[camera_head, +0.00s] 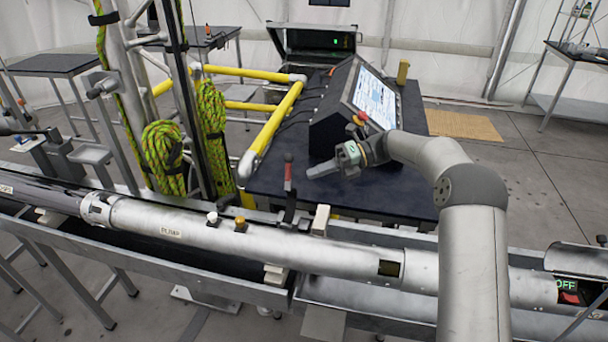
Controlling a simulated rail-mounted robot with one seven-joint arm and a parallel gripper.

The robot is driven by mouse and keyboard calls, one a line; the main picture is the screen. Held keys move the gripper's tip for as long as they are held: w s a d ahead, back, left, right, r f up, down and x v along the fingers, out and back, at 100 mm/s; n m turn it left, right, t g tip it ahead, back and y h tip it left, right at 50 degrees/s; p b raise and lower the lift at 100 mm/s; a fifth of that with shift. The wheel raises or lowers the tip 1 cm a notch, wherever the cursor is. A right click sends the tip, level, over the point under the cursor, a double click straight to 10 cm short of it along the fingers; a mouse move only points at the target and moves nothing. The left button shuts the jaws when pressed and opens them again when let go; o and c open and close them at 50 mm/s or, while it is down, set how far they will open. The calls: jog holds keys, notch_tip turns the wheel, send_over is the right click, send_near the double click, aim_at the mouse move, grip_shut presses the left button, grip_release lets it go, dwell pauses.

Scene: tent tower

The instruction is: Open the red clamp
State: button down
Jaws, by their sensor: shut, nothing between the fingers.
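The red clamp (288,180) stands at the tube's far side, near the middle of the head view. Its red-tipped handle points up, and its dark curved lower part sits against the tube. My gripper (312,173) is shut and empty. Its fingertips point left toward the clamp's handle, just to the right of it in the picture. I see a gap between them, but cannot tell the depth between the two.
The long silver tube (330,250) lies in a metal trough across the front. Behind are a dark table (270,178), a console with a screen (375,95) and yellow rails (272,118). Green rope coils (163,160) hang at left. A pale block (321,219) stands beside the clamp.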

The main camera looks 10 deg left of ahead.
jog(key=shift+w+d+f+b, duration=0.15)
jog(key=shift+w+d, duration=0.25)
jog(key=shift+d, duration=0.3)
jog(key=shift+w+d+f+b, duration=0.15)
jog(key=shift+w+d, duration=0.25)
jog(key=shift+d, duration=0.25)
jog(key=shift+w+d+b, duration=0.15)
jog(key=shift+w+d, duration=0.25)
jog(key=shift+d, duration=0.3)
jog(key=s+d+f+n+t+h, duration=0.1)
jog(key=s+d+n+h, duration=0.3)
jog(key=s+d+n, duration=0.4)
jog(key=s+d+f+n+t+h+b, duration=0.1)
jog(key=s+d+n+t+h, duration=0.3)
jog(key=s, duration=1.2)
jog(key=s+d+f+n+t+h, duration=0.2)
jog(key=s+d+n+h, duration=0.3)
jog(key=s+d+n, duration=0.7)
jog(key=shift+s+d+n+t, duration=0.15)
jog(key=shift+s+n+t, duration=0.15)
jog(key=shift+n+t, duration=0.35)
jog(key=shift+r, duration=0.1)
